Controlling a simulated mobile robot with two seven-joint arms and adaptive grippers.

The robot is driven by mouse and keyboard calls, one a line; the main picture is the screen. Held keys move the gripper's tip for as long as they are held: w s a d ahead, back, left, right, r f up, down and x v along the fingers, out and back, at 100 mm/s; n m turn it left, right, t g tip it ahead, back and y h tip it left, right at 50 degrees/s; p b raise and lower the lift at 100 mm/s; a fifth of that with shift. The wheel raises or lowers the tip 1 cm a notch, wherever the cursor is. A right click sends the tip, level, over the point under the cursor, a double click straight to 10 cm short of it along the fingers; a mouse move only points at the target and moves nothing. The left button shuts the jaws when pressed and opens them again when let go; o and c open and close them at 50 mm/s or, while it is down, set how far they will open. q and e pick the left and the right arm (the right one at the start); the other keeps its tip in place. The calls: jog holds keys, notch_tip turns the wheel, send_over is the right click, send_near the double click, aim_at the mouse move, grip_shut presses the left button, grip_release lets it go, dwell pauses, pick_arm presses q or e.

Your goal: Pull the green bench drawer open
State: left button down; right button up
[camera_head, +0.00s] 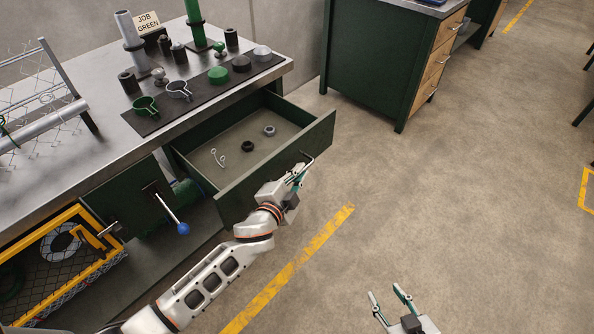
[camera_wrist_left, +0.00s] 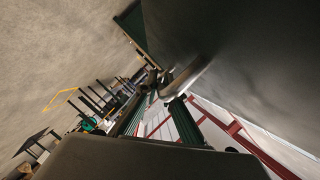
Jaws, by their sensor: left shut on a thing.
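The green bench drawer (camera_head: 262,172) stands pulled out from under the steel-topped bench (camera_head: 95,160). Its inside shows a pale hooked wire piece (camera_head: 217,157), a black nut (camera_head: 247,146) and a grey nut (camera_head: 269,131). My left gripper (camera_head: 299,171) is at the drawer's front face, shut on the drawer handle (camera_head: 307,157), which is partly hidden by the fingers. In the left wrist view the fingers (camera_wrist_left: 160,97) close around a handle end beside a dark panel. My right gripper (camera_head: 390,301) is open and empty over the floor at the lower middle, apart from the bench.
A blue-knobbed lever (camera_head: 182,228) and a yellow-framed mesh crate (camera_head: 60,270) are at the bench's lower left. A green cabinet (camera_head: 365,65) stands behind.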

pick_arm(q)
jog(key=c, duration=2.2)
grip_release()
jog(key=shift+o, duration=0.2)
jog(key=v, duration=1.2)
jog(key=s+a+f+n+g+y+p, duration=0.1)
jog(key=s+a+f+n+g, duration=0.1)
jog(key=s+a+f+n, duration=0.3)
jog(key=s+a+f+n+g+y+p, duration=0.1)
jog(key=s+a+f+n+g, duration=0.1)
jog(key=s+a+f+n, duration=0.4)
jog(key=s+a+f, duration=0.1)
jog(key=s+f, duration=0.2)
jog(key=s, duration=0.4)
jog(key=shift+s+a+y, duration=0.15)
jog(key=shift+s+y, duration=0.05)
jog(key=shift+y, duration=0.2)
